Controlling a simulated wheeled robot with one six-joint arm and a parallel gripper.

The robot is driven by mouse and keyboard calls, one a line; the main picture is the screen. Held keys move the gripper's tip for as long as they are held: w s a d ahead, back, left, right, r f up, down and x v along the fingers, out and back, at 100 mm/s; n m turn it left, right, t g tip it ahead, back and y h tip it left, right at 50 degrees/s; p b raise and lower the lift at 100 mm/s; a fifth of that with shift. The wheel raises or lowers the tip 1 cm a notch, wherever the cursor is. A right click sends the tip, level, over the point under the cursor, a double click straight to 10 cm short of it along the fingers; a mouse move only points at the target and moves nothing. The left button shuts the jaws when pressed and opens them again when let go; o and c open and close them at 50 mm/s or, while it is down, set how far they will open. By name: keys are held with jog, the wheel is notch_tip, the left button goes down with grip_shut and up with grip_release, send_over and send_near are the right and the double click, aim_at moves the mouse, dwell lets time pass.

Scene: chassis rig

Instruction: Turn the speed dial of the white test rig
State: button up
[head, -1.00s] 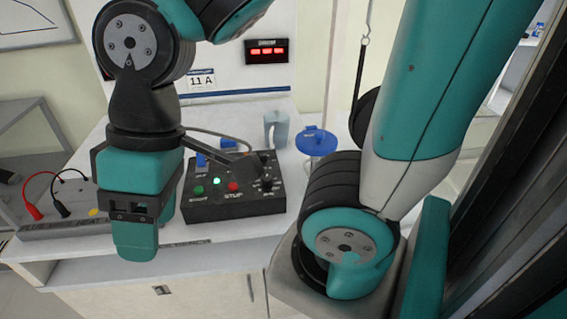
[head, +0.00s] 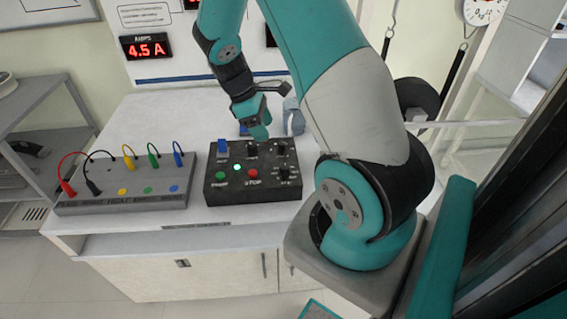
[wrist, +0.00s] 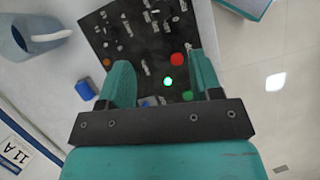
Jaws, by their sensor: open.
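The rig's black control box (head: 214,192) stands on the white bench. I cannot read which is the speed dial. My gripper (head: 261,132) is over the box's rear edge, pointing down. In the wrist view my gripper (wrist: 157,62) is open, with nothing held; the red button (wrist: 177,60) and lit lamp (wrist: 168,82) show between its fingers.
A terminal strip (head: 120,203) with coloured leads lies left of the box. A grey-blue jug (head: 294,116) stands behind the box; it also shows in the wrist view (wrist: 30,40). A red display (head: 145,48) reads 4.5 A. The bench's rear left is clear.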

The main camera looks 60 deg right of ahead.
aim_at(285, 166)
jog(key=p+x, duration=0.1)
jog(key=x, duration=1.3)
jog(key=shift+f, duration=0.2)
jog(key=c, duration=0.9)
